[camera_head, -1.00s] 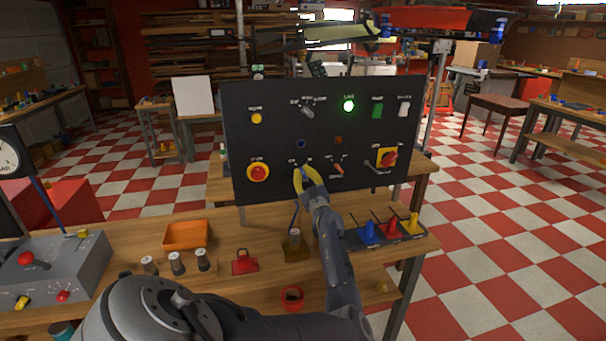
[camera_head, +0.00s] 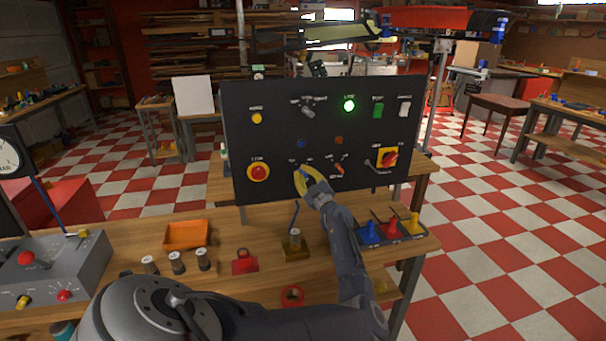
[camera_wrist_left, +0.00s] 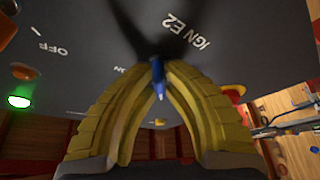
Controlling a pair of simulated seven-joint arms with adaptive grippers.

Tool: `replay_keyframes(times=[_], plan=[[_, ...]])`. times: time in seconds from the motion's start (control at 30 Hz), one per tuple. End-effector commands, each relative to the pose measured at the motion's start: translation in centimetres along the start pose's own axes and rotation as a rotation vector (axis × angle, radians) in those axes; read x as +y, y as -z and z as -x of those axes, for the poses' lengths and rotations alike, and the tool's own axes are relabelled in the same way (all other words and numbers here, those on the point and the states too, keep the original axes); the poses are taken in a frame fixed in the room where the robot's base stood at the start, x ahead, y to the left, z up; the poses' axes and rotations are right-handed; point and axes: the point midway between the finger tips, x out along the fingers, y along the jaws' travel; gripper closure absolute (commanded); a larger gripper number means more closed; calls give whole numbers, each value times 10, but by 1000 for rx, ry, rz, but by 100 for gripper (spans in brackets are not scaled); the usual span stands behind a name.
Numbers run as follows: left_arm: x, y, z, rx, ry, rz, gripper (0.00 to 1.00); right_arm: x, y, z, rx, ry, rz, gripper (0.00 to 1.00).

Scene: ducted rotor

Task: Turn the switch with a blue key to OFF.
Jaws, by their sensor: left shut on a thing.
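The black switch panel (camera_head: 325,120) stands upright on the wooden bench. My left gripper (camera_head: 301,174) is at the panel's lower middle, at the key switch, and its yellow fingers cover most of that switch in the head view. In the left wrist view my left gripper (camera_wrist_left: 157,66) is shut on the blue key (camera_wrist_left: 159,80), which shows between the fingertips. The lettering IGN E2 (camera_wrist_left: 187,32) is just above the key there. An OFF label (camera_wrist_left: 49,48) shows further left. Which way the key points I cannot tell.
A red mushroom button (camera_head: 258,173) is left of the gripper, and a red-and-yellow rotary switch (camera_head: 387,158) is to the right. A green lamp (camera_head: 349,105) is lit above. Blue, red and yellow pieces (camera_head: 392,229) stand on a tray below. An orange bin (camera_head: 186,234) sits at left.

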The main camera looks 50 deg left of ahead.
Motion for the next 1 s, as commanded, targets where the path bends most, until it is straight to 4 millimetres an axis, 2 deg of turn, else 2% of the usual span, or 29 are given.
replay_keyframes(times=[0.2, 0.23, 0.4, 0.77, 0.87, 1.0], plan=[[0, 0, 0, 0, 0, 1, 100, 0, 0, 0, 0, 0, 0, 67], [0, 0, 0, 0, 0, 1, 87, 0, 0, 0, 0, 0, 0, 67], [0, 0, 0, 0, 0, 0, 67, 0, 0, 0, 0, 0, 0, 67], [0, -1, 6, -1, 0, 0, 67, 2, 0, 0, 0, -2, 1, 67], [0, 0, 17, -1, 0, 0, 67, 1, 0, 0, 0, -1, 0, 67], [0, -1, 42, -3, 0, -1, 67, 1, 0, 0, 0, -1, 0, 67]])
